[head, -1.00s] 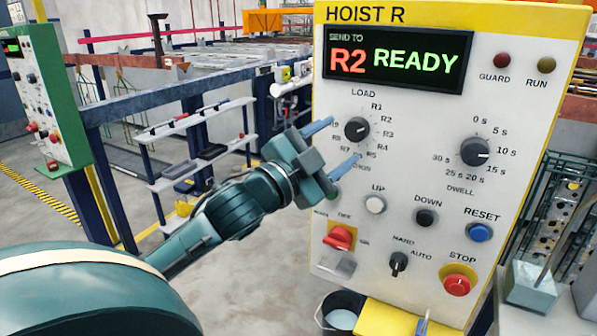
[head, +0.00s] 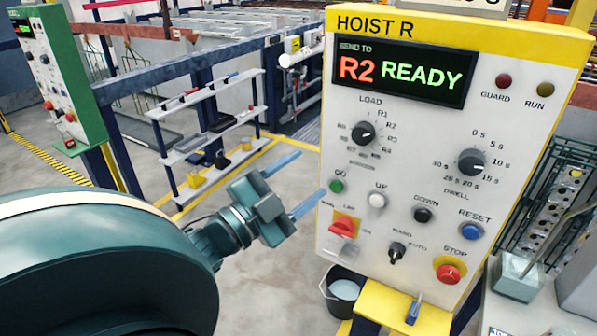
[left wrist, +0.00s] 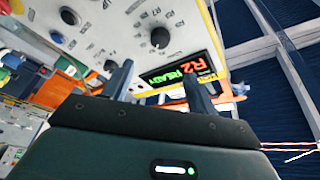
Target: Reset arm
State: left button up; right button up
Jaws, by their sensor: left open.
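My left gripper (head: 292,182) is open and empty, in front of and left of the HOIST R panel (head: 325,170). In the head view its two blue fingers point right toward the panel's left edge, overlapping no knob. The panel's display (head: 403,72) reads "SEND TO R2 READY". The load knob (head: 363,133), green GO button (head: 337,186) and blue RESET button (head: 471,231) are all in plain view. In the left wrist view the open fingers (left wrist: 158,82) frame empty space, with the tilted panel (left wrist: 118,28) beyond. My right gripper is not in view.
A green-edged control panel (head: 90,90) stands at the far left. A white shelf rack (head: 215,128) stands behind my gripper. A bucket (head: 343,290) is below the panel, and a yellow ledge (head: 385,305) juts out at its foot. The floor between is clear.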

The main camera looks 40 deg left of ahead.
pick_arm(q)
jog(key=shift+s, duration=0.1)
dwell(0.5)
notch_tip(320, 180, down, 12)
jog(key=n+g+y, duration=0.1)
jog(key=n+g, duration=0.2)
jog(key=n, duration=0.1)
jog(key=s+d+f+n+g+h, duration=0.1)
jog(key=s+d+f+n+g, duration=0.1)
jog(key=d+f, duration=0.6)
jog(key=s+d+f+n+g+h, duration=0.1)
jog(key=s+d+f+g, duration=0.4)
jog(key=f, duration=1.1)
jog(key=d+n, duration=0.1)
jog(key=d, duration=0.2)
jog(key=shift+d+f+g, duration=0.3)
jog(key=shift+f, duration=0.1)
jog(key=shift+w, duration=0.1)
